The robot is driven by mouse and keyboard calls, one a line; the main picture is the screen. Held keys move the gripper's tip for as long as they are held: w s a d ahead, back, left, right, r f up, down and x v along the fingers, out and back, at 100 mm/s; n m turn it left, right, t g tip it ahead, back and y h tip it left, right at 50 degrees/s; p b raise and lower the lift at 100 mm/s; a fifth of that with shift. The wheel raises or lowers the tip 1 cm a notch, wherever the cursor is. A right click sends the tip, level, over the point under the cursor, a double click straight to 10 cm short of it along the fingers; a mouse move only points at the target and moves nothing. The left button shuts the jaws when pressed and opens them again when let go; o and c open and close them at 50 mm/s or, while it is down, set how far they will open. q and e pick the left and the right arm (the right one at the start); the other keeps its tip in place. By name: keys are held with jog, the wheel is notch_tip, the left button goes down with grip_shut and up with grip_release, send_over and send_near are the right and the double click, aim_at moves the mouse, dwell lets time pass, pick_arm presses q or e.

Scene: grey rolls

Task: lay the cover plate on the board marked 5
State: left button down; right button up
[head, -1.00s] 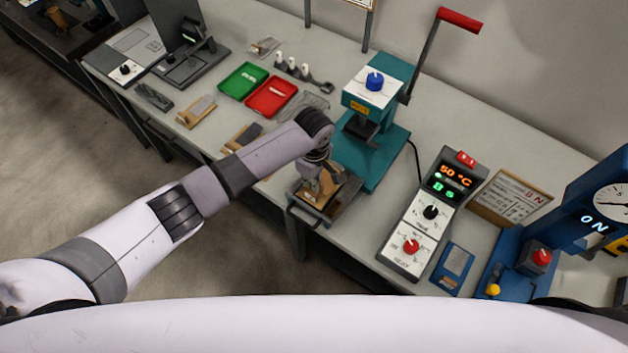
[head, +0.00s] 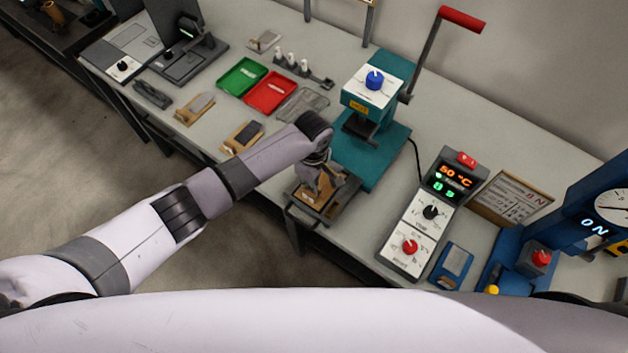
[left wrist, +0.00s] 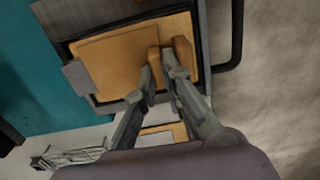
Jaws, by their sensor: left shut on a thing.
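My left gripper (head: 322,183) is over the dark tray (head: 292,207) in front of the teal press. In the left wrist view its fingers (left wrist: 163,72) are closed on a small tan upright part. That part appears to belong to the tan cover plate (left wrist: 115,62). The plate lies flat or just above a tan board (left wrist: 140,25) inside the tray; any gap is hard to tell. A grey tab (left wrist: 77,77) sticks out at the plate's left side. No number is legible on the board. My right gripper is out of view.
The teal press (head: 375,150) with its red-handled lever stands behind the tray. A control box (head: 430,215) reads 50 °C to the right. Two tan boards with grey pieces (head: 195,108) (head: 242,137), a green tray (head: 242,76) and a red tray (head: 270,92) lie left.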

pick_arm(q)
jog(key=shift+s+a+f+p, duration=0.45)
jog(key=shift+s+a+p, duration=0.15)
jog(key=shift+s+p, duration=0.1)
dwell(0.6)
jog(key=shift+s+f+g+y, duration=0.1)
jog(key=shift+g+y, duration=0.2)
jog(key=c, duration=1.6)
grip_release()
jog(key=shift+s, duration=0.1)
jog(key=shift+r, duration=0.35)
notch_tip(320, 180, up, 13)
jog(key=w+d, duration=0.1)
jog(key=w, duration=0.1)
jog(key=shift+d+f, duration=0.15)
